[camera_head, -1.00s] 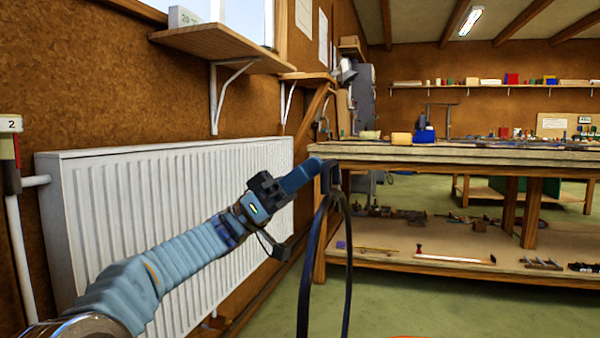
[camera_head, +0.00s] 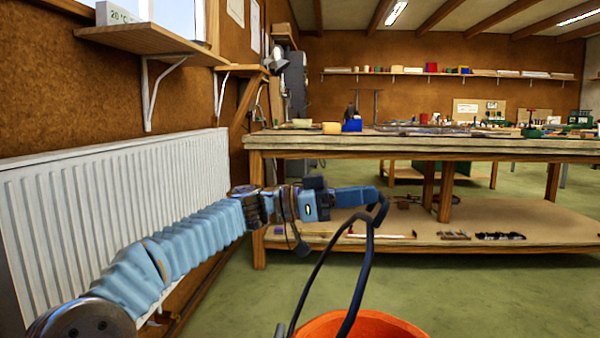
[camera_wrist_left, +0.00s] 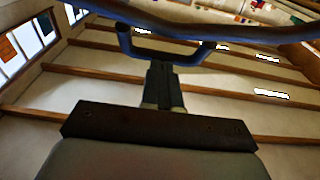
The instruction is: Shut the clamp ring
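No clamp ring can be made out in either view. My left gripper (camera_head: 374,196) is at the end of my blue-sleeved arm, in front of the workbench. It appears shut on a dark handle (camera_head: 362,262), whose two strands run down towards an orange bucket (camera_head: 375,322) at the bottom edge. Only the bucket's upper part shows. In the left wrist view the gripper fingers (camera_wrist_left: 164,88) are close together below a dark U-shaped grip joined to a long curved bar (camera_wrist_left: 230,28). My right gripper is not in view.
A wooden workbench (camera_head: 480,151) with a lower shelf (camera_head: 520,222) stands ahead. A white radiator (camera_head: 110,195) lines the left wall under a bracketed shelf (camera_head: 150,42). Green floor (camera_head: 500,300) is clear at the lower right.

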